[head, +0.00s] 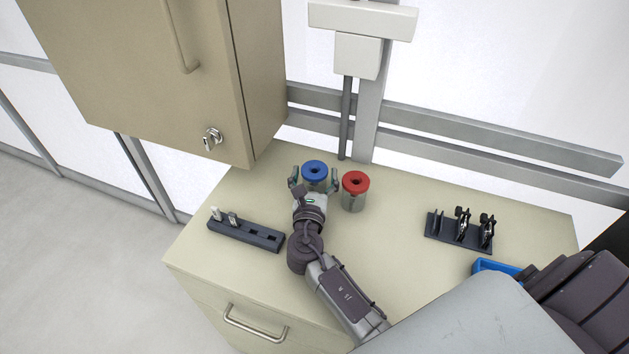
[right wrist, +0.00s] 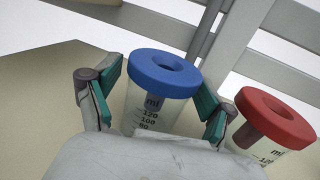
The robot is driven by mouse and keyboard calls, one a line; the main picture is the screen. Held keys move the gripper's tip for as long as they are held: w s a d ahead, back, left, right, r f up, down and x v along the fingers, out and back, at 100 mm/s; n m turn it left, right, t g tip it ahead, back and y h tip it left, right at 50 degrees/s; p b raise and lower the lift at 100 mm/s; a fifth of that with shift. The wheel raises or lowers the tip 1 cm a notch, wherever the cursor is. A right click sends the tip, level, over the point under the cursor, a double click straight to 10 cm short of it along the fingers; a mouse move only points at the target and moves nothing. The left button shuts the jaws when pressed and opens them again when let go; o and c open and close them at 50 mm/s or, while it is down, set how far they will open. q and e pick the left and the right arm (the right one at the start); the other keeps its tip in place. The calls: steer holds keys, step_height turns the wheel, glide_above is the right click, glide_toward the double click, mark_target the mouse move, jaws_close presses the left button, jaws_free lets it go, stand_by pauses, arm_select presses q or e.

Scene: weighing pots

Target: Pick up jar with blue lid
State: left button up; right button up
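The jar with a blue lid (head: 314,170) stands upright on the cabinet top. It is clear with printed volume marks in the right wrist view (right wrist: 160,78). My right gripper (head: 314,180) is open, with one finger on each side of this jar. In the right wrist view, the left teal pad stands apart from the jar; the right pad is close to it, and I cannot tell if it touches. A similar jar with a red lid (head: 355,185) stands just to the right, near the right finger. My left gripper is not in view.
A dark slotted rack (head: 246,234) with small items lies at left. A black holder (head: 460,232) with several dark tools is at right, near a blue tray (head: 497,267). A beige wall cabinet (head: 170,70) hangs at upper left. The surface between the jars and the holder is clear.

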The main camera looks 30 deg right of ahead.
steer(key=c, duration=1)
